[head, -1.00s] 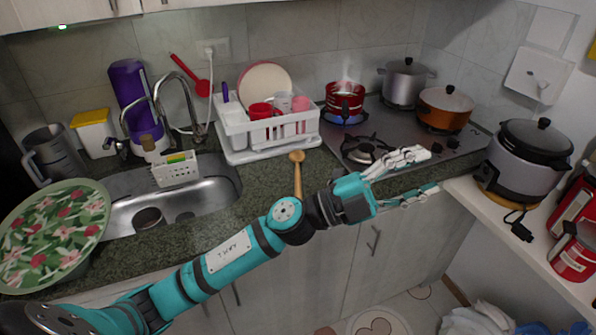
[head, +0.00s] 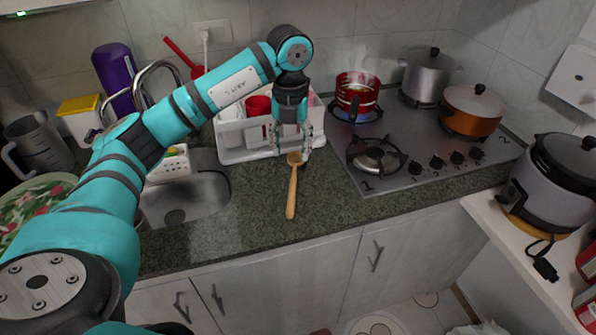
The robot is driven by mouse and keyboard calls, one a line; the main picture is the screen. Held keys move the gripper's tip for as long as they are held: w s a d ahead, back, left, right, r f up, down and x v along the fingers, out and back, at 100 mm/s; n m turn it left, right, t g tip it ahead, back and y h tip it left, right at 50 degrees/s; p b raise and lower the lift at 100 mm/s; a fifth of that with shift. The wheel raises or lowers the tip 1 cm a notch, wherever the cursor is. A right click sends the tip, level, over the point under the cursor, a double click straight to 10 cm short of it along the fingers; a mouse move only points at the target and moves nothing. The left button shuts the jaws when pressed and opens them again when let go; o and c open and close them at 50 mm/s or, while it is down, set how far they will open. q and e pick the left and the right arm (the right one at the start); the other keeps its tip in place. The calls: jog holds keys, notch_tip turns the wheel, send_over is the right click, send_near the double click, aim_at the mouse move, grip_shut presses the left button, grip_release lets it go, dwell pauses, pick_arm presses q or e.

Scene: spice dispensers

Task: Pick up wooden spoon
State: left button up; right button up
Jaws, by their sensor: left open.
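The wooden spoon (head: 292,190) lies on the dark granite counter in the head view, its bowl toward the dish rack and its handle toward the counter's front edge. My left gripper (head: 291,156) points down above the bowl end of the spoon, its fingers apart on either side of it. The gripper is open; I cannot tell whether a finger touches the spoon. The long handle is in plain view. My right gripper does not show.
A white dish rack (head: 240,150) with cups stands just behind the gripper. The stove (head: 405,177) with a steaming red pot (head: 357,92) is to the right. The sink (head: 205,205) is to the left. The counter around the spoon's handle is clear.

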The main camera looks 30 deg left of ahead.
pick_arm(q)
jog(key=p, duration=0.1)
send_near(292, 194)
jog(key=shift+s+f, duration=0.15)
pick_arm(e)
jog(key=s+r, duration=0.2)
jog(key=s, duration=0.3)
pick_arm(q)
jog(key=f, duration=0.1)
jog(key=f+p, duration=0.1)
jog(key=shift+w+f, duration=0.2)
jog(key=shift+f, duration=0.7)
jog(key=shift+s+f+p, duration=0.15)
jog(key=shift+f+p, duration=0.15)
jog(key=shift+p, duration=0.05)
notch_tip(292, 194, down, 4)
jog(key=shift+r+p, duration=0.15)
jog(key=shift+p, duration=0.65)
jog(key=shift+f, duration=0.5)
grip_shut()
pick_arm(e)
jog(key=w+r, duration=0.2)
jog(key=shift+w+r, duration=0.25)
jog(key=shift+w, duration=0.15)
